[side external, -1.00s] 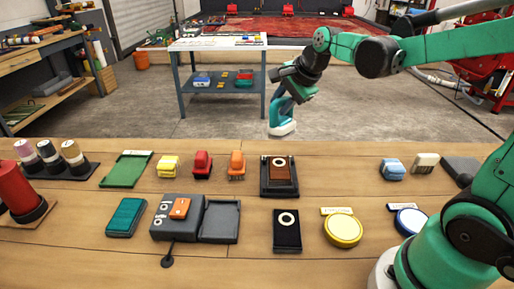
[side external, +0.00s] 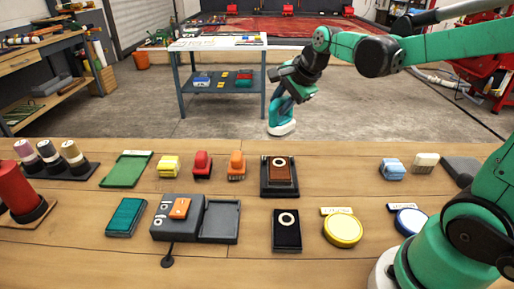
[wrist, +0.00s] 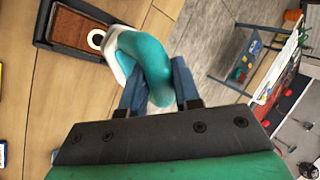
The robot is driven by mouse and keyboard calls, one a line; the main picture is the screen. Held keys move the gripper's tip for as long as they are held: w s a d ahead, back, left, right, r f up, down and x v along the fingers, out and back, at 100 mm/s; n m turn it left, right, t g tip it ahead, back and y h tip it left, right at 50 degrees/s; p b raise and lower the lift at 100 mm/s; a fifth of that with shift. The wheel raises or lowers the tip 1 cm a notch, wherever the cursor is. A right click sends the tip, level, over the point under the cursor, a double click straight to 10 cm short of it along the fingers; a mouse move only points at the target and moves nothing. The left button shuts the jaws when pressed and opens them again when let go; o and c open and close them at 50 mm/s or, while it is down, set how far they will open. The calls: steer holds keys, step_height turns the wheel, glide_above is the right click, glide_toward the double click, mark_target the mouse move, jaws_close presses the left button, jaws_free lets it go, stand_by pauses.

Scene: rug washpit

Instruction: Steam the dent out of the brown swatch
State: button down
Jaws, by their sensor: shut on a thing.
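The brown swatch (side external: 279,177) lies in a black tray (side external: 279,190) at the middle of the bench's back row. A white ring with a dark centre (side external: 279,161) sits at its far end. It also shows at the upper left of the wrist view (wrist: 80,28). I cannot make out a dent. My gripper (side external: 288,92) is shut on a teal hand steamer (side external: 280,115) with a white base. The steamer hangs in the air above and beyond the tray, apart from the swatch. In the wrist view, my fingers (wrist: 158,88) grip the steamer (wrist: 143,60).
Coloured brushes (side external: 202,165) and a green board (side external: 125,168) stand left of the tray. A grey station (side external: 178,217), a black pad (side external: 287,230) and a yellow round tin (side external: 342,230) are in front. Bare bench lies between tray and block.

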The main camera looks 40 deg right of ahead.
mark_target(285, 123)
steer(key=shift+f, duration=3.05)
steer(key=shift+s+a+f, duration=0.5)
steer(key=shift+s+a, duration=0.9)
steer(key=shift+w+d, duration=1.35)
steer(key=shift+w+d+r, duration=0.1)
steer(key=shift+r, duration=3.9)
